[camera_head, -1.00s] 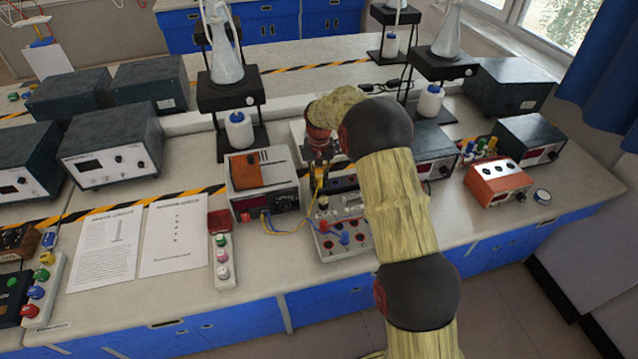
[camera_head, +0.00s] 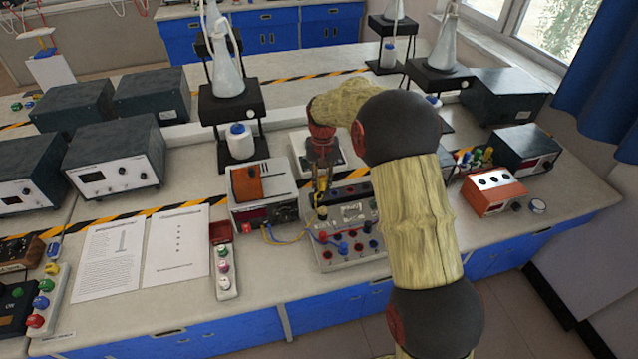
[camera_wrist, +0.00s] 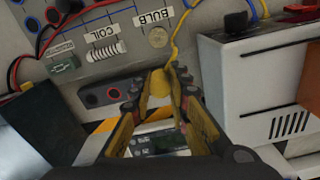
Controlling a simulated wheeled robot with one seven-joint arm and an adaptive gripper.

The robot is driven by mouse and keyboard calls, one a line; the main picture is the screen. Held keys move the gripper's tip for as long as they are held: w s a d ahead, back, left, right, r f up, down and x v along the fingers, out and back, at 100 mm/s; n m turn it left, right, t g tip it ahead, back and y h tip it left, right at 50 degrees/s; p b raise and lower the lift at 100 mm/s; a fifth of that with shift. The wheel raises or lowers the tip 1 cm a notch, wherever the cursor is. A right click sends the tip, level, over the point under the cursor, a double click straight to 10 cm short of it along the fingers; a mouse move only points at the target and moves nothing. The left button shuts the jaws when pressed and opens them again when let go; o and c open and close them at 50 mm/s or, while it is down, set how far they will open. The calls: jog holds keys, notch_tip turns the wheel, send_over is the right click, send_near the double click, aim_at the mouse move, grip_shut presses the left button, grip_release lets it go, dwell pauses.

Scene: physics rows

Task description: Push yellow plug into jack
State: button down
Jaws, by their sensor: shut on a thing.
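My gripper (camera_head: 321,190) is shut on the yellow plug (camera_wrist: 160,82), which sits between the fingertips in the wrist view. A yellow wire (camera_wrist: 177,36) trails from the plug. In the head view the gripper is above the back left of the white circuit board (camera_head: 325,258), beside the power supply box (camera_head: 262,200). The board carries labels for coil and bulb, and red and blue plugs. I cannot tell whether the plug touches any jack.
A white box with an orange block (camera_head: 247,183) stands close left of the gripper. A switch strip (camera_head: 224,262) and paper sheets (camera_head: 178,245) lie further left. An orange meter (camera_head: 497,190) stands at right. A bottle on a stand (camera_head: 240,142) is behind.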

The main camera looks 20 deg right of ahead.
jog(key=s+r+p, duration=0.1)
jog(key=s+r, duration=0.2)
jog(key=s, duration=0.6)
jog(key=shift+r, duration=0.4)
jog(key=shift+a, duration=0.15)
jog(key=s+a+f+m, duration=0.1)
jog(key=s+f+m, duration=0.2)
jog(key=m, duration=0.5)
jog(key=s+a+f+m, duration=0.1)
jog(key=s+f+m, duration=0.2)
jog(key=m, duration=0.5)
jog(key=s+a+f+m, duration=0.1)
jog(key=s+f+m, duration=0.2)
jog(key=m, duration=0.5)
jog(key=shift+s+f, duration=0.2)
jog(key=shift+f, duration=0.65)
jog(key=shift+f+b, duration=0.35)
jog(key=shift+f, duration=0.8)
dwell(1.5)
